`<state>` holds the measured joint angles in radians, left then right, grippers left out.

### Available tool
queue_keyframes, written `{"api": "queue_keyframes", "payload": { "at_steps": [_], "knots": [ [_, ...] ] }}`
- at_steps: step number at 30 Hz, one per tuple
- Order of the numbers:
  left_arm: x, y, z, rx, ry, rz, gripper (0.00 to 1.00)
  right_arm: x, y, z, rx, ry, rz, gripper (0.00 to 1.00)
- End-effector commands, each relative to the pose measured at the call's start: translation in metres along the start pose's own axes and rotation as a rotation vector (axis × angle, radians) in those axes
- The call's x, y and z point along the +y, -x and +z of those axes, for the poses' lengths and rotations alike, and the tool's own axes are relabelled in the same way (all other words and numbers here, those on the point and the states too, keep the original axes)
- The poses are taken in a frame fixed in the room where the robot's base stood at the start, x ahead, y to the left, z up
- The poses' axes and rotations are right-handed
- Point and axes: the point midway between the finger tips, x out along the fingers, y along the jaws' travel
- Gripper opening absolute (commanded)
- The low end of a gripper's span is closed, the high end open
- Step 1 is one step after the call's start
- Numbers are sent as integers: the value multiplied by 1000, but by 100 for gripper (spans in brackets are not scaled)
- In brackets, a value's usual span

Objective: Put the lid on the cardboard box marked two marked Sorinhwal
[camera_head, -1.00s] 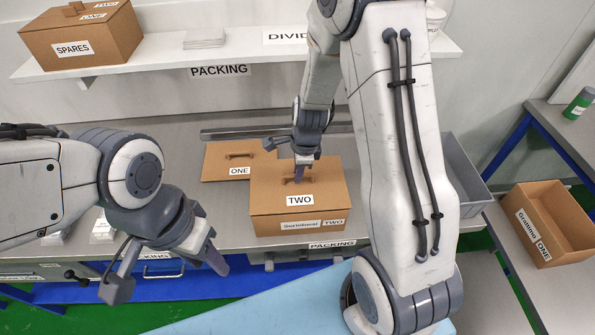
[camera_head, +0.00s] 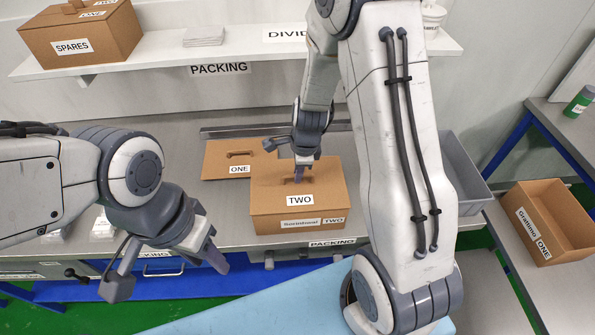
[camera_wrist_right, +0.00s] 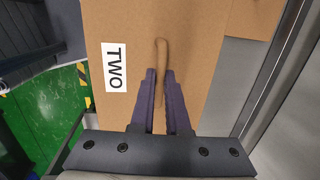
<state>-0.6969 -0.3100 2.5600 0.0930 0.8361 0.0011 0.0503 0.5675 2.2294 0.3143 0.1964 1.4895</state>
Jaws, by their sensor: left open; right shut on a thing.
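The cardboard box marked TWO and Sorinhwal (camera_head: 275,224) stands on the grey bench. Its lid (camera_head: 270,199), labelled TWO, lies over the top of the box and looks level; I see no clear gap between them. My right gripper (camera_head: 302,172) is over the lid and shut on its handle. In the right wrist view the purple fingers (camera_wrist_right: 160,75) pinch the handle (camera_wrist_right: 161,52) of the lid (camera_wrist_right: 200,50) from both sides. My left gripper (camera_head: 172,276) is open and empty, at the lower left in front of the bench edge.
A lid marked ONE (camera_head: 222,168) lies flat behind the box. A cardboard box marked Gratimo ONE (camera_head: 520,237) stands open on the right table. A grey bin (camera_head: 466,172) is right of my right arm. A SPARES box (camera_head: 105,45) sits on the shelf.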

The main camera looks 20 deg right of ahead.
Motion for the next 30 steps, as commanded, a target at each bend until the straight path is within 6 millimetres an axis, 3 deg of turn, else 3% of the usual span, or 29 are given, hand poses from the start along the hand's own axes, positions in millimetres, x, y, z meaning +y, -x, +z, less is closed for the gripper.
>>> {"api": "queue_keyframes", "payload": {
  "at_steps": [6,9,10,16,17,19,30],
  "knots": [
    [0,0,0,0,0,0,45,0,0,0,0,0,-1,0],
    [0,0,0,0,0,0,45,0,0,0,0,0,-1,44],
    [0,0,0,0,0,0,45,0,0,0,0,0,-1,48],
    [0,0,0,0,0,0,45,0,0,0,0,0,-1,48],
    [0,0,0,0,0,0,45,0,0,0,0,0,-1,52],
    [0,0,0,0,0,0,45,0,0,0,0,0,-1,78],
    [0,2,0,0,-2,0,45,0,2,0,0,0,-1,78]
  ]
}}
